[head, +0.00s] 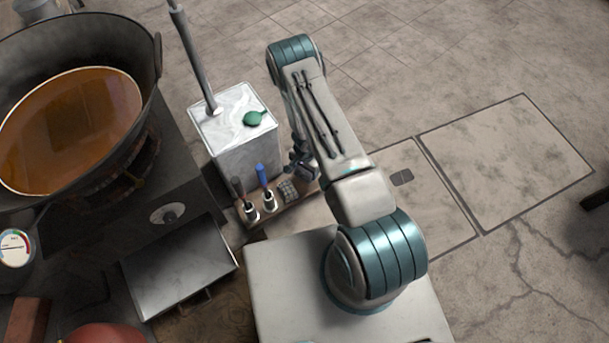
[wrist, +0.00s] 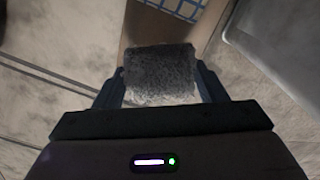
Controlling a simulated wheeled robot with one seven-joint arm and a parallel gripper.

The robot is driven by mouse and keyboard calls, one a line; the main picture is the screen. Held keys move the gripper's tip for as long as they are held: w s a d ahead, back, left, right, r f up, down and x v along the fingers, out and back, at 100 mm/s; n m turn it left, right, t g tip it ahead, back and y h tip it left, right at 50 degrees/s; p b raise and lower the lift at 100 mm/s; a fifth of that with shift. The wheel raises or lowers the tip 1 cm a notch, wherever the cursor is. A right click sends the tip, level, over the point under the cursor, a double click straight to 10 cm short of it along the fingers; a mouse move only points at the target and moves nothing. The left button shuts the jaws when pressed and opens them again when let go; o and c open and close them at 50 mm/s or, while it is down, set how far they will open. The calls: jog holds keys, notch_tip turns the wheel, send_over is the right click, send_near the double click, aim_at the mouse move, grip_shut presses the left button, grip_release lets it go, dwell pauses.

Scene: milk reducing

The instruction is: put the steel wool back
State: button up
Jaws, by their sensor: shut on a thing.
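The steel wool (wrist: 160,68) is a dark grey, rough block in the wrist view. My gripper (wrist: 161,84) is shut on it, with one finger on each side. Past the wool lies a brown wooden surface (wrist: 150,22). In the head view my gripper (head: 303,165) hangs low beside the white box, above the right part of a narrow wooden tray (head: 282,213). The steel wool cannot be made out clearly in that view. Whether the wool touches the surface below it, I cannot tell.
A white marble-patterned box (head: 232,122) stands behind. A large pan (head: 146,105) of brown liquid is at left. Floor at right is open.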

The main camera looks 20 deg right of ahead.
aim_at(304, 174)
jog(key=shift+w+a+f, duration=0.15)
jog(key=shift+f, duration=0.1)
jog(key=shift+f+b, duration=0.85)
jog(key=shift+f, duration=1)
jog(key=shift+f, duration=0.1)
jog(key=shift+f, duration=0.15)
jog(key=o, duration=1.1)
jog(key=shift+r, duration=0.2)
